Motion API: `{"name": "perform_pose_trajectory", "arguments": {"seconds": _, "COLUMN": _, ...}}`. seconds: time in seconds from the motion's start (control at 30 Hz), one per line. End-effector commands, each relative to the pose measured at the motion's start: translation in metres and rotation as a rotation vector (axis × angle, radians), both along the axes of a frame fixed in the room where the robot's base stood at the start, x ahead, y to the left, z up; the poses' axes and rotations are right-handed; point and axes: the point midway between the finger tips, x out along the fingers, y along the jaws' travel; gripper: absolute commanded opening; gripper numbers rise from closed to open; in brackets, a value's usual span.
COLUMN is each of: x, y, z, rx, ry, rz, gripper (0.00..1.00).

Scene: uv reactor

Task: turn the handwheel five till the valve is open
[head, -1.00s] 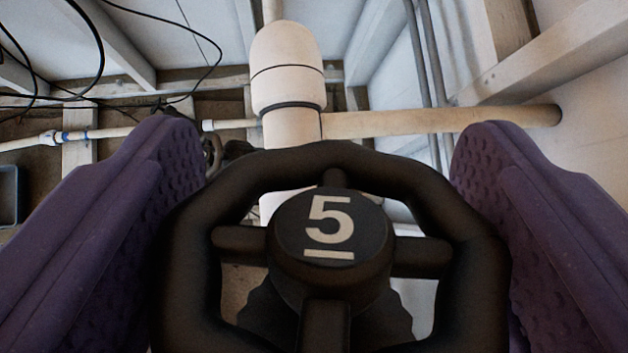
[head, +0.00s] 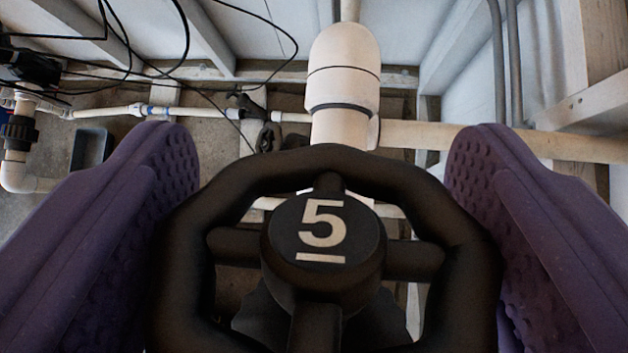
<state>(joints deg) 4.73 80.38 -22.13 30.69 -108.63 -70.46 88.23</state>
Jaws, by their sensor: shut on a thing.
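The handwheel five (head: 337,172) is a black lobed wheel with spokes and a round hub (head: 322,240) marked with a white, underlined 5. It fills the lower middle of the head view. My gripper (head: 322,235) has two purple, dimpled fingers, one on each side of the wheel. The fingers are shut on its rim from left and right. The lower rim is cut off by the picture's edge. The valve body below the wheel is mostly hidden, so I cannot tell how far open it is.
A thick white pipe elbow (head: 343,75) stands just behind the wheel. A horizontal pipe (head: 500,142) runs right from it, and a thinner white pipe (head: 110,112) runs left. Black cables (head: 180,60) hang at the upper left. A wooden beam (head: 590,100) is at the right.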

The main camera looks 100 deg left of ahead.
Motion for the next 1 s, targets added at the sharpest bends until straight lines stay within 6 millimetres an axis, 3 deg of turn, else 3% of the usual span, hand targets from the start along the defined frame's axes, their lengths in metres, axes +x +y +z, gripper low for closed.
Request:
{"name": "perform_pose_trajectory", "arguments": {"seconds": 0.87, "x": 0.0013, "y": -0.0022, "z": 0.0043, "rx": -0.002, "ry": -0.004, "rz": 0.002, "gripper": 0.49}}
{"name": "perform_pose_trajectory", "arguments": {"seconds": 0.9, "x": 0.0013, "y": -0.0021, "z": 0.0042, "rx": -0.002, "ry": -0.004, "rz": 0.002, "gripper": 0.86}}
{"name": "perform_pose_trajectory", "arguments": {"seconds": 0.97, "x": 0.0011, "y": -0.0019, "z": 0.004, "rx": -0.002, "ry": -0.003, "rz": 0.002, "gripper": 1.0}}
{"name": "perform_pose_trajectory", "arguments": {"seconds": 1.0, "x": 0.0009, "y": -0.0017, "z": 0.0034, "rx": -0.001, "ry": -0.003, "rz": 0.003, "gripper": 1.0}}
